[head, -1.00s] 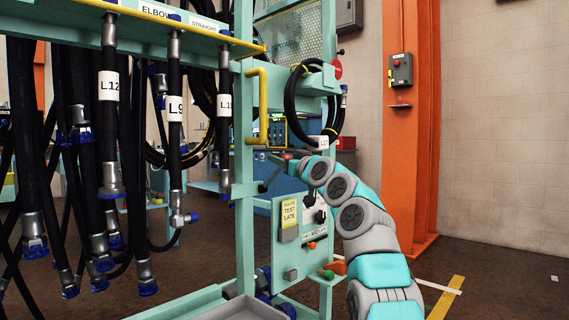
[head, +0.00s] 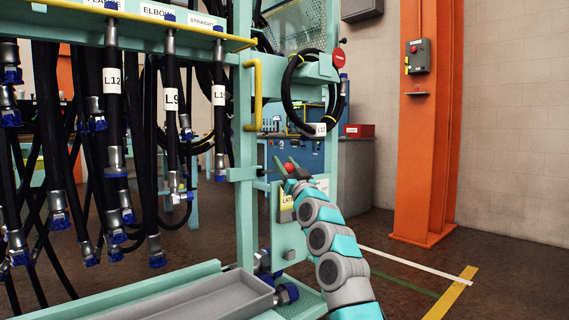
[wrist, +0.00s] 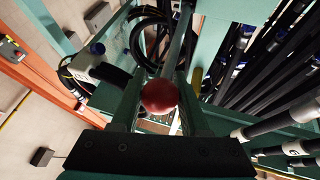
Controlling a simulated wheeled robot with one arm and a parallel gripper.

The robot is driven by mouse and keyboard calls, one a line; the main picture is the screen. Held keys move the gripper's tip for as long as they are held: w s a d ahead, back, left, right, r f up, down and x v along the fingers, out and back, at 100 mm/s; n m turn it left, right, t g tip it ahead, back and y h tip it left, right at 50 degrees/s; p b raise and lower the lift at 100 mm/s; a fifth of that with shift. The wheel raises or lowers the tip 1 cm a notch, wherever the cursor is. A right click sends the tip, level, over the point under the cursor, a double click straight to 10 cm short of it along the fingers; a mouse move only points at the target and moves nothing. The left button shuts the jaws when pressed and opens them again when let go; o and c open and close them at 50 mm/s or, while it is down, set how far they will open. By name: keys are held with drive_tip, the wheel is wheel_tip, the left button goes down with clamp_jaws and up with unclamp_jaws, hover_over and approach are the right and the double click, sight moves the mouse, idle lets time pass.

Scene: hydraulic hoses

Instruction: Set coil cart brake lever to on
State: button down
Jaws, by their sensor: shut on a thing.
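The brake lever shows a red ball knob (head: 289,167) at the cart's teal post and panel. In the wrist view the red knob (wrist: 159,96) sits between my two teal fingers. My gripper (head: 287,164) is shut on the knob, with its fingers pointing up and away from me. The teal panel (head: 291,240) below carries a yellow tag (head: 286,203), partly covered by my arm. I cannot read an on or off mark.
Labelled black hoses (head: 113,120) hang from the teal rack at left. A grey tray (head: 215,297) lies low in front. Open floor (head: 400,280) lies to the right, before the orange column (head: 428,130).

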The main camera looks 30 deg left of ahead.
drive_tip(key=shift+d+f, duration=0.5)
drive_tip(key=shift+f, duration=0.4)
drive_tip(key=c, duration=0.6)
unclamp_jaws()
drive_tip(key=shift+d, duration=0.15)
drive_tip(key=shift+o, duration=0.8)
drive_tip(key=shift+s+f, duration=0.1)
